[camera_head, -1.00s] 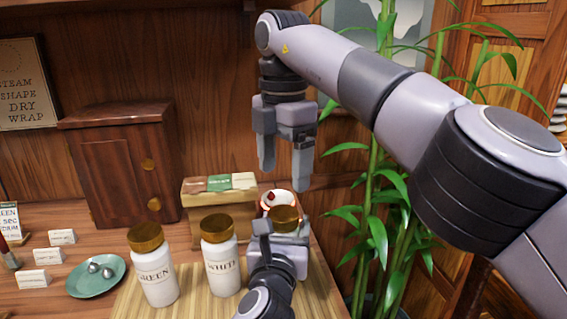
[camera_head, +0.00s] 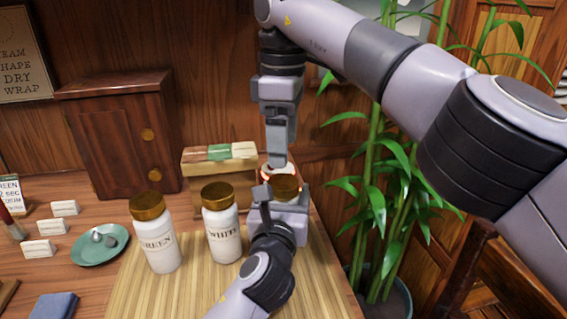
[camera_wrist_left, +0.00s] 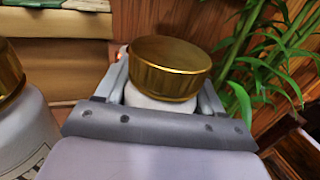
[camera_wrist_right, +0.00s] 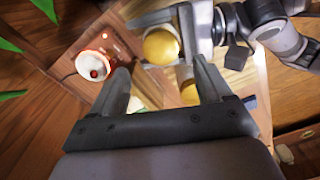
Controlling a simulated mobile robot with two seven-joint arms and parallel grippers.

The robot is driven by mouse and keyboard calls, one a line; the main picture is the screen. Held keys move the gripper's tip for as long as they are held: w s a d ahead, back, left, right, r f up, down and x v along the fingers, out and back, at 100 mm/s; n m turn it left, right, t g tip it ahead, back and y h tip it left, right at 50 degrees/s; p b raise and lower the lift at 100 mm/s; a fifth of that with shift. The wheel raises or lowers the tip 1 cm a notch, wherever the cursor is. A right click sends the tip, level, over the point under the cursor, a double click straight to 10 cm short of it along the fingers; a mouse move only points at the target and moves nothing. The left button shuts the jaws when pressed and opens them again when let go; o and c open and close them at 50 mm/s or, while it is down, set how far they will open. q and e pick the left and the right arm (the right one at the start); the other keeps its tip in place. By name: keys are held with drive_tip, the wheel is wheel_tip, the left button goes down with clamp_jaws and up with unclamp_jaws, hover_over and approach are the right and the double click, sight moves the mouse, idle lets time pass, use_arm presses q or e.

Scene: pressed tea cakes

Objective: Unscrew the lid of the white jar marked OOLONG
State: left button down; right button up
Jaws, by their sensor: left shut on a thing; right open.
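A jar with a gold lid (camera_head: 286,184) stands at the right end of the bamboo mat, its label hidden. My left gripper (camera_head: 284,204) is shut around its white body below the lid; the left wrist view shows the lid (camera_wrist_left: 171,66) above both fingers. My right gripper (camera_head: 278,164) is open and empty, pointing down above and behind the lid. In the right wrist view the lid (camera_wrist_right: 161,46) lies beyond the open fingers, apart from them. Two more white jars with gold lids stand to the left, marked GREEN (camera_head: 158,246) and WHITE (camera_head: 223,235).
A wooden box (camera_head: 222,173) stands behind the jars, and a red-and-white round object (camera_wrist_right: 95,67) is near the held jar. A wooden cabinet (camera_head: 118,140) and a green dish (camera_head: 100,245) are left. Bamboo plants (camera_head: 385,200) rise right of the table. The mat's front is clear.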

sight(283, 181)
drive_tip(key=shift+f, duration=3.5)
